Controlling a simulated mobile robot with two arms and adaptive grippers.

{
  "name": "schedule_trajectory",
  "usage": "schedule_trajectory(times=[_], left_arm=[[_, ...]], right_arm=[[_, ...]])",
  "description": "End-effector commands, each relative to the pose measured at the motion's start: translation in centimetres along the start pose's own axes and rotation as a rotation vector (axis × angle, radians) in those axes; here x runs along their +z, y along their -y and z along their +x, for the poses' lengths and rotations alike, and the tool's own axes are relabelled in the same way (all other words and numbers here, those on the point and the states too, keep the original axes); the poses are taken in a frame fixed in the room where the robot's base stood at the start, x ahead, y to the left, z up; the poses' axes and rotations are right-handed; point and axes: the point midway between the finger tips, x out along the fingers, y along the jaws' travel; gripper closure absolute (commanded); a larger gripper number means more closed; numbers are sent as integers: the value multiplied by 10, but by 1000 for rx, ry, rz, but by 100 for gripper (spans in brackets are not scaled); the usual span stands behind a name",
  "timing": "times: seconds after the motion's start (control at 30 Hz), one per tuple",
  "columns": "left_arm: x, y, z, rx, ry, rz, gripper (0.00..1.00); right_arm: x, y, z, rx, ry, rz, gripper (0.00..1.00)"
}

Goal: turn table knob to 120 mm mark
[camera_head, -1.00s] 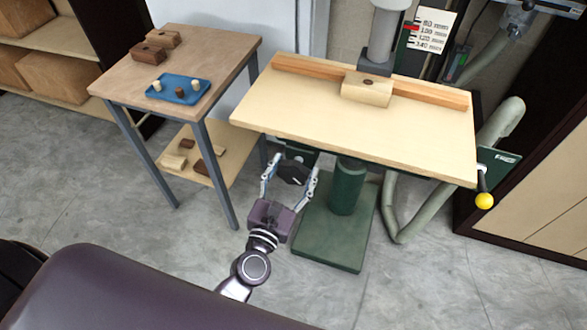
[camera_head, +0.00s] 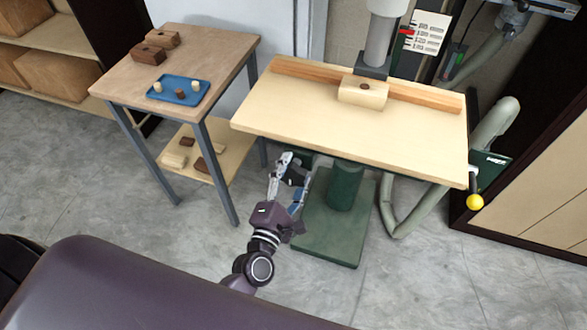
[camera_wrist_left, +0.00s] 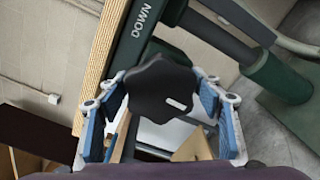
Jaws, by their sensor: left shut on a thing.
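The black lobed table knob (camera_wrist_left: 162,90) with a white mark fills the middle of the left wrist view. My left gripper (camera_wrist_left: 163,100) is shut on it, with a blue-padded finger on each side. In the head view, my left gripper (camera_head: 290,178) is below the table's front edge, and the knob is mostly hidden by the fingers. The pale wooden table (camera_head: 350,125) is on a green column (camera_head: 345,185). The scale card (camera_head: 427,32) with mm marks and a red pointer (camera_head: 407,31) is behind the table; its numbers are too small to read surely. My right gripper is not in view.
A wooden block (camera_head: 362,92) sits on the table against the fence (camera_head: 425,96). A yellow ball handle (camera_head: 475,202) hangs at the right. A side table (camera_head: 225,50) with a blue tray (camera_head: 160,98) stands at the left. A "DOWN" label (camera_wrist_left: 143,20) shows beside the knob.

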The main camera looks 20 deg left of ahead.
Motion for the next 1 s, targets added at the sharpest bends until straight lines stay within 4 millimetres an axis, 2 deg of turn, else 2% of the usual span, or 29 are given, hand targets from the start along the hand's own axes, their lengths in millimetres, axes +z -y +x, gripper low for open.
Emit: schedule_trajectory(times=[0.03, 1.0], left_arm=[[5, -10, 3, 20, 5, 47, 64], [4, -8, 5, 27, -5, 961, 64]], right_arm=[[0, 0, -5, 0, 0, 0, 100], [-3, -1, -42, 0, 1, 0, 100]])
